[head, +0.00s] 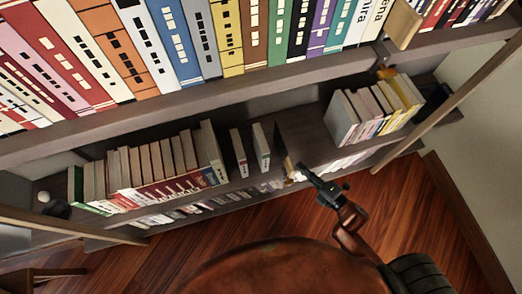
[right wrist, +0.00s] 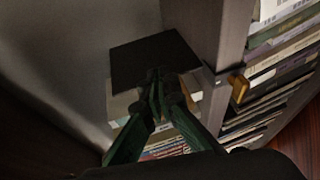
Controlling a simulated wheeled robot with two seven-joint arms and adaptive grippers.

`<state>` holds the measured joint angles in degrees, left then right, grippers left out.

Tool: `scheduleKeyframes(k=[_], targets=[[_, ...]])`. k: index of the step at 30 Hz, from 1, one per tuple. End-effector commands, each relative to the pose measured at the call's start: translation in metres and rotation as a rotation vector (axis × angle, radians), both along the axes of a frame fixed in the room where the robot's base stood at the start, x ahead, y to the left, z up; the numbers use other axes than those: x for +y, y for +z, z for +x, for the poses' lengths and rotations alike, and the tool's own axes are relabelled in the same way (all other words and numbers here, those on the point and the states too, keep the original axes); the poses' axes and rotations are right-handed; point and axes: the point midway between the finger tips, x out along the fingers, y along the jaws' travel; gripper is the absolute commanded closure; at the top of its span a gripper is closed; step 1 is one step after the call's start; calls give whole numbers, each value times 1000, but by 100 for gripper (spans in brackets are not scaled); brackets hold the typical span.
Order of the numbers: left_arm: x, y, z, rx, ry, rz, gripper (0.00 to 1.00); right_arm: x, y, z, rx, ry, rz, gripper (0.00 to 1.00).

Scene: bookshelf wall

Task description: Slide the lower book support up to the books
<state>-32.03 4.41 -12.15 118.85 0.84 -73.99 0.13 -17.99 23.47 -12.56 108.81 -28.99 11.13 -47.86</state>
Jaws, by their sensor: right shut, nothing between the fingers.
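The lower book support shows as a dark upright plate (head: 282,145) on the lower shelf, right of two separate thin books (head: 238,152) (head: 263,147). A gap lies between it and those books. In the right wrist view the dark plate (right wrist: 150,60) is ahead of my fingers, and a yellow-tan knob (right wrist: 239,88) sits at the shelf edge. My right gripper (head: 302,170) is shut and empty beside the plate's lower front end; its fingers (right wrist: 158,80) overlap the plate's near edge in the wrist view. I cannot tell if they touch. My left gripper is out of view.
A long row of books (head: 150,165) leans on the lower shelf at left, and another group (head: 372,108) stands at right. The upper shelf is full of large books, with a tan support (head: 402,24) at its right. Wooden floor (head: 420,210) lies in front.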

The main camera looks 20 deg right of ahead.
Motion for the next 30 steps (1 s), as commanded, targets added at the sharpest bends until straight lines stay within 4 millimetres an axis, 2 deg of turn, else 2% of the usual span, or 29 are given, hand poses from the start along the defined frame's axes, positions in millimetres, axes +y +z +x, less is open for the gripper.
scheduleKeyframes(k=[13,30], targets=[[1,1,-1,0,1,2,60,2,0,0,-1,0,1,100],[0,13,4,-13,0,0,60,34,1,0,-1,0,2,100]])
